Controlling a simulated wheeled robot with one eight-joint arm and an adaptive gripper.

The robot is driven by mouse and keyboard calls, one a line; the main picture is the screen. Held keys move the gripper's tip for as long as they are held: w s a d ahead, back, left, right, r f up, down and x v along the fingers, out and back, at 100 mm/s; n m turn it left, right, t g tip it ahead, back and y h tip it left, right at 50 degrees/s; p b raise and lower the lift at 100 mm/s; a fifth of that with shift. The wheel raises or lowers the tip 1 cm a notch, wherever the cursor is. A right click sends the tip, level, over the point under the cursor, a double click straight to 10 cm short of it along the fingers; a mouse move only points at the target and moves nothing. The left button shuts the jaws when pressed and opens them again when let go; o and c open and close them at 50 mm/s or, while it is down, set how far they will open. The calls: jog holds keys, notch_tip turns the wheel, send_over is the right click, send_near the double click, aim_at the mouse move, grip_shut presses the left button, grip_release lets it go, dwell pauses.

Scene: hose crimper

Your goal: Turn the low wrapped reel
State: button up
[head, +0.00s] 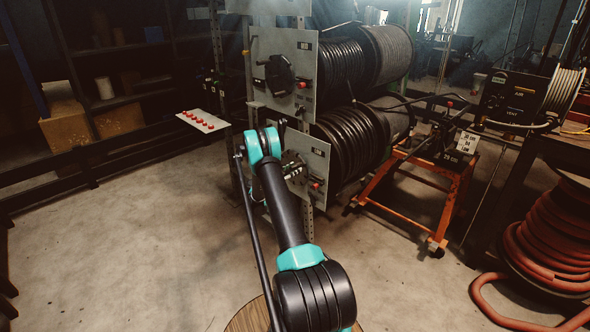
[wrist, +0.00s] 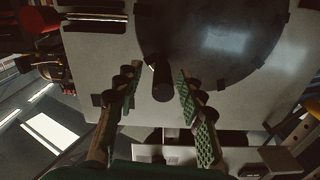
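The low reel (head: 352,142), wound with black hose, sits on the rack's lower level behind a grey plate (head: 318,160). In the wrist view a large dark disc (wrist: 215,40) lies against a pale plate (wrist: 100,60), with a short dark peg-like handle (wrist: 162,82) at its near edge. My gripper (wrist: 157,88) is open, its green-padded fingers on either side of the handle with visible gaps. I cannot tell how deep the fingers reach past it. In the head view my arm hides most of the gripper and part of the lower plate.
An upper reel (head: 342,65) sits directly above, with its own grey plate (head: 285,70) and dark hub. An orange wheeled stand (head: 440,190) is to the right. A red hose coil (head: 550,240) lies at far right. A panel with red buttons (head: 203,121) is left. The front-left floor is clear.

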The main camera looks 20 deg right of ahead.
jog(key=v, duration=1)
jog(key=shift+a, duration=0.25)
jog(key=shift+s, duration=0.1)
jog(key=s+a+n, duration=0.1)
jog(key=a+n, duration=0.1)
jog(key=a, duration=0.3)
jog(key=x, duration=1.7)
jog(key=shift+s+d+r, duration=0.1)
jog(key=shift+s+r, duration=0.05)
jog(key=shift+c, duration=0.4)
grip_shut()
